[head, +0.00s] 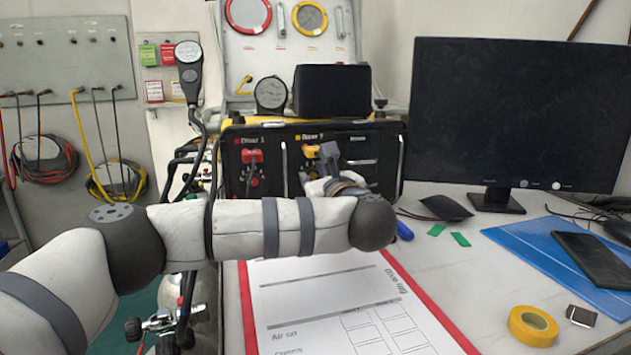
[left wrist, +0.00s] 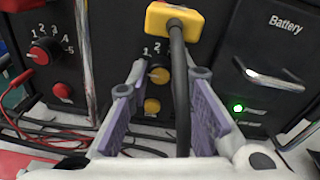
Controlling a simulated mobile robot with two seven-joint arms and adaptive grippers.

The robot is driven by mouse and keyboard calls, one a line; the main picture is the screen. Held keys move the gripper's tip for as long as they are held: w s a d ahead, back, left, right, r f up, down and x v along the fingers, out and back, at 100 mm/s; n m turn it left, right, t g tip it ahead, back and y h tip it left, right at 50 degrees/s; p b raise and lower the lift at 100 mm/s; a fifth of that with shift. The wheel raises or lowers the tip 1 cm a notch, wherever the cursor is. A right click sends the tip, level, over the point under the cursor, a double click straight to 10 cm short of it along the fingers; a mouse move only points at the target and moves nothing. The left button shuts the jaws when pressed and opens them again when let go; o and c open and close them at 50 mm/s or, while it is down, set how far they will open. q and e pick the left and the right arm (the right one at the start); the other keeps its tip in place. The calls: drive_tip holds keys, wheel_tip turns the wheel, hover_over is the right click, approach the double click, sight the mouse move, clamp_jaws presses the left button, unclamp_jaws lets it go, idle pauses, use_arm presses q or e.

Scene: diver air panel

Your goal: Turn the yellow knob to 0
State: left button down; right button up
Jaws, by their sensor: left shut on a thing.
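The yellow knob (left wrist: 159,75) is on the black panel in the left wrist view, below a yellow plug (left wrist: 174,20). Numbers 1, 2 and 3 show at its upper left; I cannot see the 0 mark or read the pointer clearly. My left gripper (left wrist: 164,74) reaches to the panel with its fingers on either side of the knob and is shut on it. The plug's dark cable (left wrist: 181,90) hangs between the fingers, hiding part of the knob's right side. In the head view my left gripper (head: 320,176) mostly hides the knob. My right gripper is not in view.
A red knob (left wrist: 42,52) with its own scale sits to the left. A yellow button (left wrist: 152,105) is just below the yellow knob. A Battery section with a handle (left wrist: 272,80) and green light is at right. A monitor (head: 515,115) and clipboard (head: 335,300) occupy the table.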

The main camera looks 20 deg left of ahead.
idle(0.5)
use_arm(q)
drive_tip(key=c, duration=1.4)
unclamp_jaws()
drive_tip(key=shift+c, duration=0.2)
drive_tip(key=v, duration=0.7)
drive_tip(key=shift+s+d, duration=0.2)
drive_tip(key=shift+s, duration=0.05)
drive_tip(key=shift+f, duration=0.1)
